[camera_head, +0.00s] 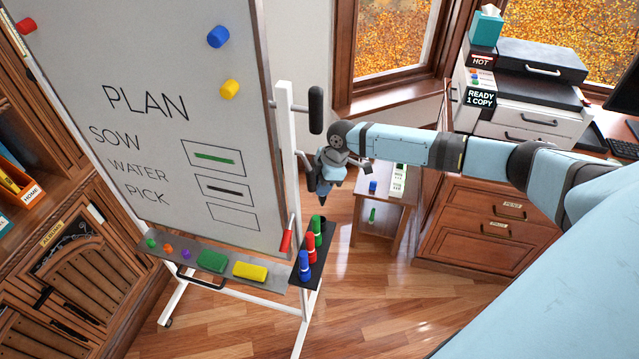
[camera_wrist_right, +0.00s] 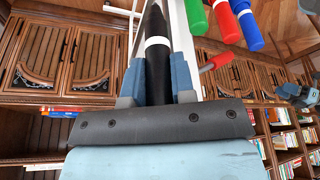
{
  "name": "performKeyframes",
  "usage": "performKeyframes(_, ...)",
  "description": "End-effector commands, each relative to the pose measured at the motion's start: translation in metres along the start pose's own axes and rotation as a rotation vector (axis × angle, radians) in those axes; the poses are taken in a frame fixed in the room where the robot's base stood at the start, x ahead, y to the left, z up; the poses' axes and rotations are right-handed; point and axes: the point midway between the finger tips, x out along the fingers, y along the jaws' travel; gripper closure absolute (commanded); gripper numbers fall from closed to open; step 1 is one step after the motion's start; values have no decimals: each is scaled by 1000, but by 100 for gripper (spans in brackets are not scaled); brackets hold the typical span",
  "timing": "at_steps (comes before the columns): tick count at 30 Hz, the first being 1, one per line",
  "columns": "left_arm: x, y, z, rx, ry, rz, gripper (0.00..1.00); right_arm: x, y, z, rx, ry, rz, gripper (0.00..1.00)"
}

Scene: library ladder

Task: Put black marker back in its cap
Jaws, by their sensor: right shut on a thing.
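My right gripper (camera_head: 325,178) hangs beside the whiteboard easel, above and just behind the dark marker holder (camera_head: 303,278). In the right wrist view it is shut on the black marker (camera_wrist_right: 157,60), whose white band and narrower black end extend beyond the fingers. The marker cannot be made out clearly in the head view. Blue (camera_head: 305,265), red (camera_head: 311,247) and green (camera_head: 317,230) markers stand in the holder; they also show beyond the black marker in the wrist view. I cannot identify the black cap. A blue-grey part like my left gripper (camera_wrist_right: 297,94) shows at the wrist view's right edge.
The whiteboard (camera_head: 130,60) fills the left. Its tray holds a green eraser (camera_head: 212,261), a yellow block (camera_head: 250,271) and small magnets. A red lever (camera_head: 287,236) and black cylinder (camera_head: 315,110) are beside the easel. A small side table (camera_head: 385,214) stands behind.

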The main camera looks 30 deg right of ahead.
Motion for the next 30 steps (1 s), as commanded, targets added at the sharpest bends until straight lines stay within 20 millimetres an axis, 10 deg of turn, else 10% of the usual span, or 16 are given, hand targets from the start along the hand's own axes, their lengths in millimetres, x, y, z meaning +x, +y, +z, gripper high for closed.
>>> performKeyframes(30,19,-1,15,9,9,8,57,54,0,18,3,4,2,100)
